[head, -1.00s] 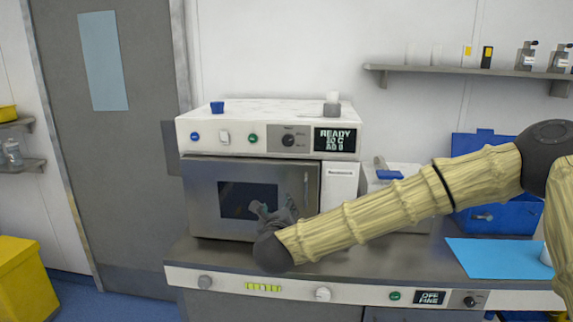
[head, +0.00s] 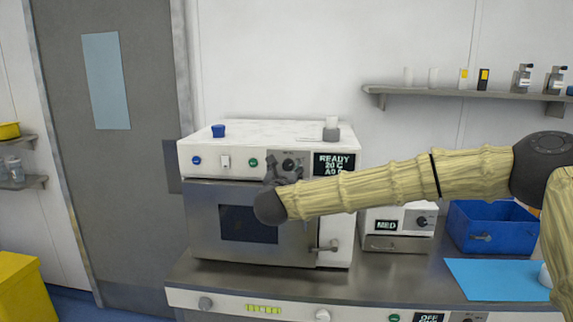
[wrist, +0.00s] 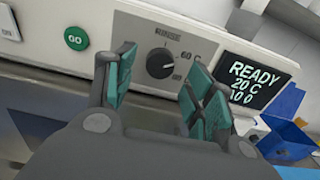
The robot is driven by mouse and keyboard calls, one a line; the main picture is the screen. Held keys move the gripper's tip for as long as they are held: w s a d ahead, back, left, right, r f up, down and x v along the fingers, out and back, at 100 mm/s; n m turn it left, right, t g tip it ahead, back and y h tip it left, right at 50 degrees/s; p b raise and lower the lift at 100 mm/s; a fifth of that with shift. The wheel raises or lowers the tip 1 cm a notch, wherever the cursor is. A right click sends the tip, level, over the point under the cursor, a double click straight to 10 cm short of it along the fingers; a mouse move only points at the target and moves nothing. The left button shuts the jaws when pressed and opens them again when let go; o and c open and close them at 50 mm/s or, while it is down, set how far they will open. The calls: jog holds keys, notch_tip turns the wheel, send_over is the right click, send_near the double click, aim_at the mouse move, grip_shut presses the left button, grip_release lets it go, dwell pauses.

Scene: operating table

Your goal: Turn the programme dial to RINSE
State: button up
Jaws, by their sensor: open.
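In the head view the dial (head: 289,163) shows just above my gripper (head: 279,173). In the wrist view my gripper (wrist: 160,68) is open, with one green-padded finger left of the dial and the other right of it. Nothing is between the pads but the view of the dial; contact cannot be told.
A READY display (wrist: 252,84) is right of the dial, and a green GO button (wrist: 75,39) is left. The washer door (head: 235,220) is below the panel. A MED box (head: 398,222) and a blue bin (head: 490,225) stand to the right on the counter.

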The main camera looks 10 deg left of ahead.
aim_at(288, 165)
jog(key=shift+w+p, duration=0.3)
jog(key=shift+w, duration=0.95)
jog(key=c, duration=1)
